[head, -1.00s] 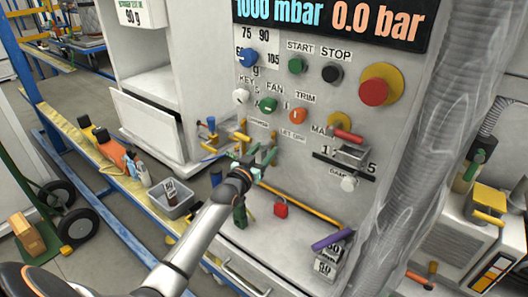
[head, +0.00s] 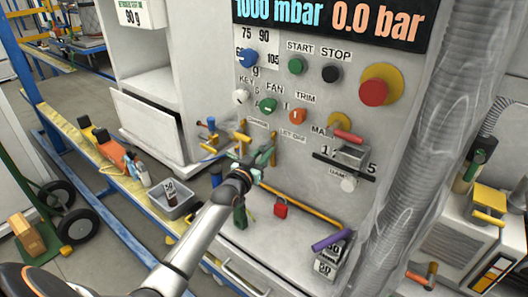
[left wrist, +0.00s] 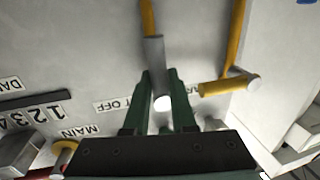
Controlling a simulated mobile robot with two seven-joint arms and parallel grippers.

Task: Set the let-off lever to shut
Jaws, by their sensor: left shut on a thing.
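The let-off lever (left wrist: 155,70) is a grey bar with a pale round end. In the left wrist view it lies in line with a yellow pipe and beside the upside-down LET OFF label (left wrist: 120,103). My left gripper (left wrist: 160,88) has its green fingers on both sides of the lever's end and is shut on it. In the head view the left gripper (head: 262,156) is at the panel, below and left of the LET OFF label (head: 292,136). There its fingers mostly hide the lever. My right gripper is not in view.
A yellow handle (left wrist: 228,87) stands close beside the let-off lever. Panel knobs sit above, including the orange trim knob (head: 298,115). A red padlock (head: 280,208) and a purple-handled thing (head: 330,240) are below. A grey bin (head: 172,200) stands left.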

